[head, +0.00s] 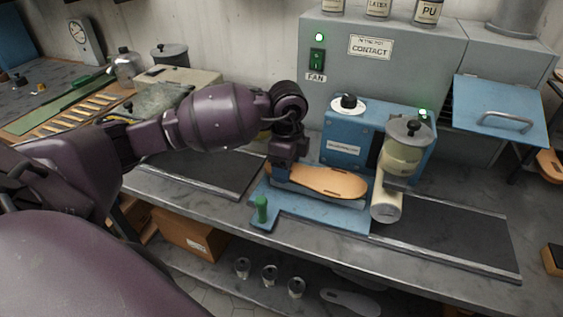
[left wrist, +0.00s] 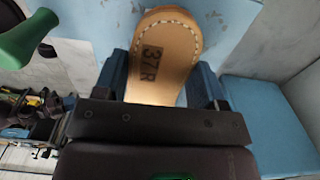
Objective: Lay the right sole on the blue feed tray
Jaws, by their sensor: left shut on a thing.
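The right sole (head: 325,182) is tan and lies flat, low over the blue feed tray (head: 300,208), with its length running left to right. In the left wrist view the sole (left wrist: 168,45) shows stitching round its edge and the mark "37R". My left gripper (head: 283,172) is shut on the sole's left end; in the left wrist view its two blue fingers (left wrist: 160,85) sit on either side of that end. The tray's surface (left wrist: 222,30) shows close beneath. Whether the sole touches the tray I cannot tell. My right gripper is not in view.
The blue machine (head: 347,140) stands right behind the tray, with a cream roller unit (head: 400,165) at its right. A green-handled lever (head: 262,210) stands at the tray's front left corner. Dark belts lie on both sides. A grey cabinet (head: 400,65) rises behind.

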